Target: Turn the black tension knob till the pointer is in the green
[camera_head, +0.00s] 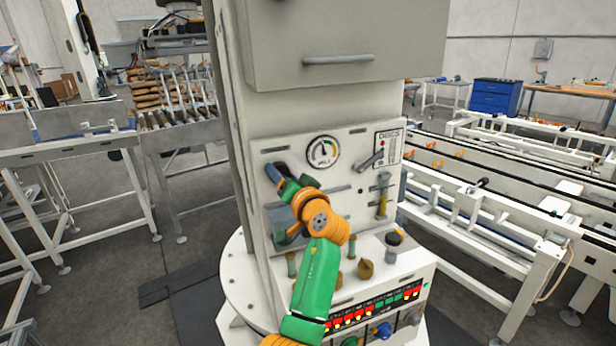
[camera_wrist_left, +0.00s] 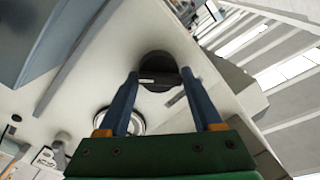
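In the left wrist view, the black tension knob (camera_wrist_left: 158,68) is a round dark disc with a pale bar across it, set on a white panel. My left gripper (camera_wrist_left: 160,75) has its two blue-grey fingers apart, one on each side of the knob; whether they touch it is unclear. In the head view, my left gripper (camera_head: 274,172) is at the left part of the panel and the knob is not clearly distinguishable. The round gauge (camera_head: 323,151) is just right of it, with a green segment; the exact pointer position is too small to tell. My right gripper is out of view.
The white machine's panel (camera_head: 350,190) also carries a grey lever (camera_head: 371,160). A grey cabinet with a handle (camera_head: 338,60) overhangs it. Several small knobs and coloured indicators sit on the lower ledge below. Conveyor frames stand on both sides.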

